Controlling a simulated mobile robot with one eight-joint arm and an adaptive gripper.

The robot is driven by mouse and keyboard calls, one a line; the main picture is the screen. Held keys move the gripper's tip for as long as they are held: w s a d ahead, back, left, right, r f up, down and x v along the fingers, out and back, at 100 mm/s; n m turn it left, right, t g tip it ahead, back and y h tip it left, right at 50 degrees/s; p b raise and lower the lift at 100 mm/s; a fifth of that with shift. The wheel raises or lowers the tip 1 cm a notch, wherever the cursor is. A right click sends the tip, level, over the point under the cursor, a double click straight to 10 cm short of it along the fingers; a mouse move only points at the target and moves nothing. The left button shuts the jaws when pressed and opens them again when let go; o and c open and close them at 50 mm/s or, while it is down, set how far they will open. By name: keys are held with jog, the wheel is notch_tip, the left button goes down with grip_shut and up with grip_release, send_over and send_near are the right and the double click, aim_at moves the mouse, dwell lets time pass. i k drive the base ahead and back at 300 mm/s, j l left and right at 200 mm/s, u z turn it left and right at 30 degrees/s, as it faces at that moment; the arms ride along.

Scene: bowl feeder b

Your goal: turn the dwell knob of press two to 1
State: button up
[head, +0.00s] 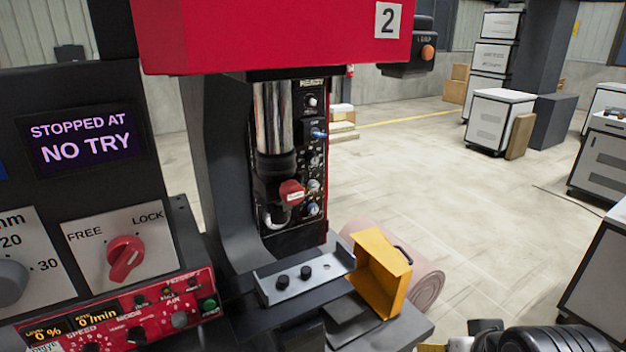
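Press two is the red machine head (290,35) with a white "2" plate, at the top middle of the head view. Behind its shiny ram is a dark control panel (312,150) with several small knobs. A pale knob (311,101) sits near its top and blue ones lower down. The panel's small labels are too small to read, so I cannot tell which knob is the dwell knob or its setting. My gripper (487,328) shows only in part at the bottom right, dark and cut off by the frame edge, well apart from the panel. Its fingers are not clear.
At left are a red FREE/LOCK knob (125,258), a "STOPPED AT NO TRY" display (81,138) and a red feeder controller (120,318). Open floor lies right, with cabinets (497,120) beyond.

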aim_at(313, 185)
jog(key=i+l+u, duration=0.15)
jog(key=l+u, duration=0.15)
jog(key=l, duration=0.35)
jog(key=l+u, duration=0.3)
jog(key=l, duration=0.4)
jog(key=i, duration=0.05)
